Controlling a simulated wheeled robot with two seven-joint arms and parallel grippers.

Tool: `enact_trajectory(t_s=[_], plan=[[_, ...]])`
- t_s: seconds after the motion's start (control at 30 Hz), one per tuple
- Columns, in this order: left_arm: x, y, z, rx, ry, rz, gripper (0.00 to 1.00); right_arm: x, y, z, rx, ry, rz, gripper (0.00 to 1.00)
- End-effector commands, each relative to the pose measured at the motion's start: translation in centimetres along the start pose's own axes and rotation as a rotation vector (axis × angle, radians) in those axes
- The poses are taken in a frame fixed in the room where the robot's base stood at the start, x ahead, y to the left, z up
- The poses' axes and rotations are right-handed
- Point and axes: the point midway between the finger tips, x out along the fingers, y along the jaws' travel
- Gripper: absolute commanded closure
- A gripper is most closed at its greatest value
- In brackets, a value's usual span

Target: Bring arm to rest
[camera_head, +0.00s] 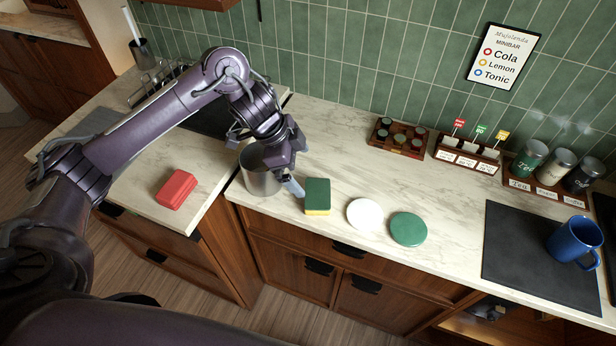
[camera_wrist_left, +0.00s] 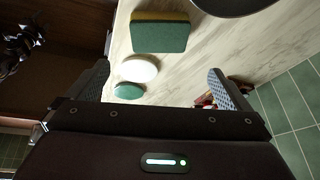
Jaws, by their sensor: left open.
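My left arm comes in from the left in the head view and bends down over the counter. My left gripper (camera_head: 294,187) is above the counter, beside a metal pot (camera_head: 258,178) and just left of a green and yellow sponge (camera_head: 317,196). In the left wrist view the gripper (camera_wrist_left: 160,92) has its two fingers wide apart with nothing between them. The sponge also shows beyond the fingers in that view (camera_wrist_left: 160,36). My right gripper is not in view.
A white disc (camera_head: 365,214) and a green disc (camera_head: 408,229) lie right of the sponge. A red block (camera_head: 176,189) lies on the left counter. A blue mug (camera_head: 573,242) stands on a dark mat (camera_head: 515,262). A rack (camera_head: 466,155) and canisters (camera_head: 557,166) line the wall.

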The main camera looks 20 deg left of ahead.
Motion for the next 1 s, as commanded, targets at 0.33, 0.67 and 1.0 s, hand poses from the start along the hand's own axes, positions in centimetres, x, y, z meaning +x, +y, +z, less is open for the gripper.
enact_trajectory(t_s=[0.33, 0.67, 1.0], plan=[[-1.7, 0.1, 0.0, 0.000, 0.000, 0.002, 0.00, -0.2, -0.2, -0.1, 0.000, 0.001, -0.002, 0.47], [-1.6, 0.1, 0.0, 0.000, 0.000, 0.002, 0.00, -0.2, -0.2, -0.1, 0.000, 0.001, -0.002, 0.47], [3.8, 3.4, -7.5, 0.112, 0.181, -0.145, 0.00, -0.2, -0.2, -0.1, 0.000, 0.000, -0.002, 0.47]])
